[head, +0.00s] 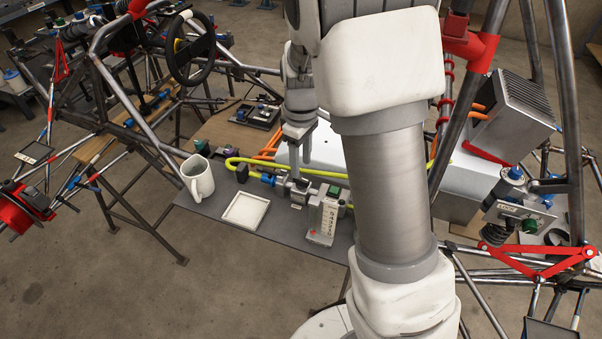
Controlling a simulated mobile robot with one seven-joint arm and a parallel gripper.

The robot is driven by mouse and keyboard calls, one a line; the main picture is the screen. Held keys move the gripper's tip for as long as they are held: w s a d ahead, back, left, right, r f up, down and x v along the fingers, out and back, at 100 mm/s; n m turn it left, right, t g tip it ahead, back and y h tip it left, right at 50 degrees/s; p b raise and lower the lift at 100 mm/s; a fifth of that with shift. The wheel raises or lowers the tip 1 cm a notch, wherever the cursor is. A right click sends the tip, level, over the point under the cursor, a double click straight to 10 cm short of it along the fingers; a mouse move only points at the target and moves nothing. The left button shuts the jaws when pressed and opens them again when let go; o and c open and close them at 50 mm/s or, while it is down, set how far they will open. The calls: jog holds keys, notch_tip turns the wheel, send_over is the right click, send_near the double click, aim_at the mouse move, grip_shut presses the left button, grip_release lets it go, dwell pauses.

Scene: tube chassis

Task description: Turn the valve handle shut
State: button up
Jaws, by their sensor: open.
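The valve (300,191) is a small grey metal body on the grey work surface, in line with a blue fitting (268,179) and a yellow-green hose (318,173). My gripper (299,155) points down from above, with its fingers just over or beside the valve. The jaws are open. The valve handle cannot be made out clearly, as the fingers overlap the top of the valve. I cannot tell whether the fingers touch the handle, or how the handle is turned.
A white mug (198,178) and a shallow white tray (245,210) are to the left. Chassis tubes (121,90) rise at left and right. A finned metal box (512,115) stands at right.

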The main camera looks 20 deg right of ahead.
aim_at(301, 178)
jog(key=shift+f, duration=2.3)
jog(key=shift+c, duration=0.2)
grip_shut()
